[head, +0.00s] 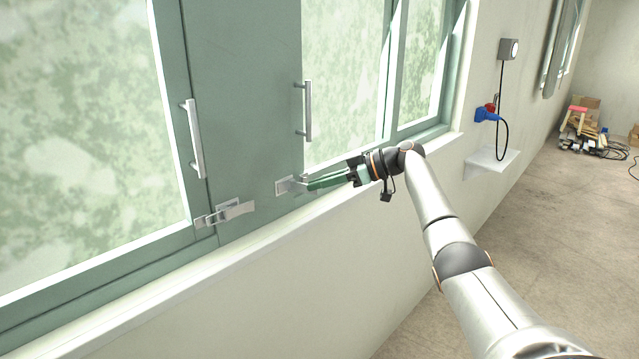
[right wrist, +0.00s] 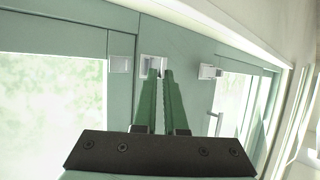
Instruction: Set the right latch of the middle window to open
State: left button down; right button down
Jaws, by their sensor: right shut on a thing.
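The middle window is a green panel (head: 247,110) with a silver bar handle on each side. Its right latch (head: 284,187) is a small silver fitting low on the panel's right edge. My right gripper (head: 309,184), with long green fingers, reaches it from the right and is shut on it. In the right wrist view the fingertips (right wrist: 157,74) meet the latch's pale plate (right wrist: 148,62); the fingers hide much of the latch, so its exact angle is unclear. The left latch (head: 232,211) spans the panel's lower left edge. My left gripper is not in view.
A white sill (head: 200,279) runs below the windows. Handles (head: 308,110) and (head: 193,138) stick out from the panel. To the right are a wall shelf (head: 492,163), a blue plug with a cable (head: 487,115), and a distant pile of clutter on the floor.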

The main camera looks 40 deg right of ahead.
jog(key=shift+d+r, duration=0.2)
jog(key=shift+d, duration=0.15)
dwell(0.5)
jog(key=c, duration=1.3)
grip_release()
jog(key=shift+c, duration=0.2)
jog(key=shift+w+f, duration=0.1)
jog(key=shift+f, duration=0.05)
jog(key=shift+s+a+b+v, duration=0.15)
jog(key=shift+b+v, duration=0.1)
jog(key=shift+v, duration=1.15)
jog(key=shift+s+a+b+v, duration=0.1)
jog(key=shift+a+b+v, duration=0.1)
jog(key=shift+v, duration=1.2)
jog(key=shift+d+f, duration=0.1)
